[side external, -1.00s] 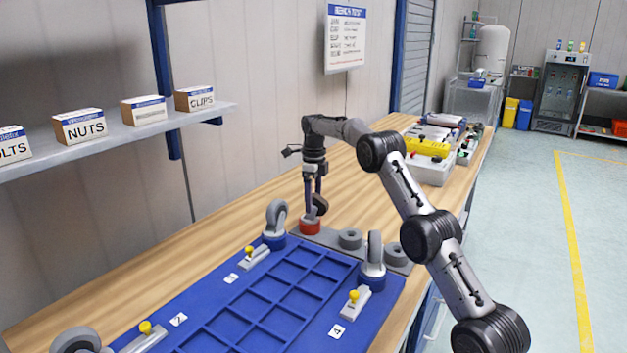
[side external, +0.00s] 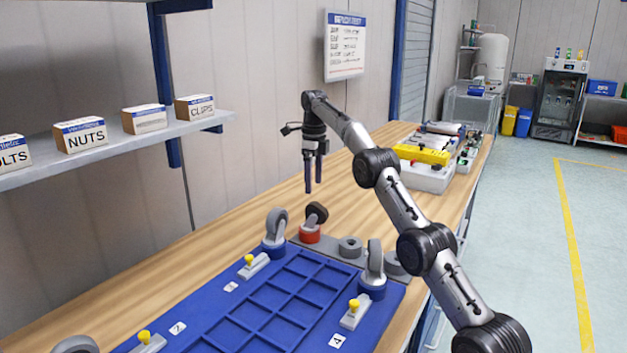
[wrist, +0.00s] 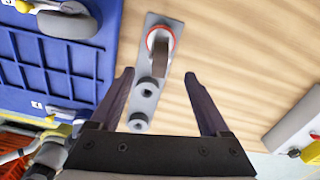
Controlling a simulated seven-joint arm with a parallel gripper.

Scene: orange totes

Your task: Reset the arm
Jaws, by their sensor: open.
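My gripper (side external: 315,188) is open and empty, pointing down above the wooden table (side external: 250,200). In the side view it hangs above and slightly beyond a caster wheel with a red base (side external: 311,232). That caster stands on a grey strip (side external: 330,247) at the far end of the blue board. In the wrist view the fingers (wrist: 160,80) are spread wide with nothing between them. The red-ringed caster (wrist: 160,42) shows past the fingertips, on the grey strip.
The blue gridded board (side external: 255,310) carries grey casters (side external: 276,228) and yellow-knobbed clamps (side external: 250,262). A grey ring (side external: 350,247) sits on the strip. A grey bin with a yellow item (side external: 425,172) stands farther back. A shelf with boxes (side external: 195,107) hangs at left. Bare table lies beyond the strip.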

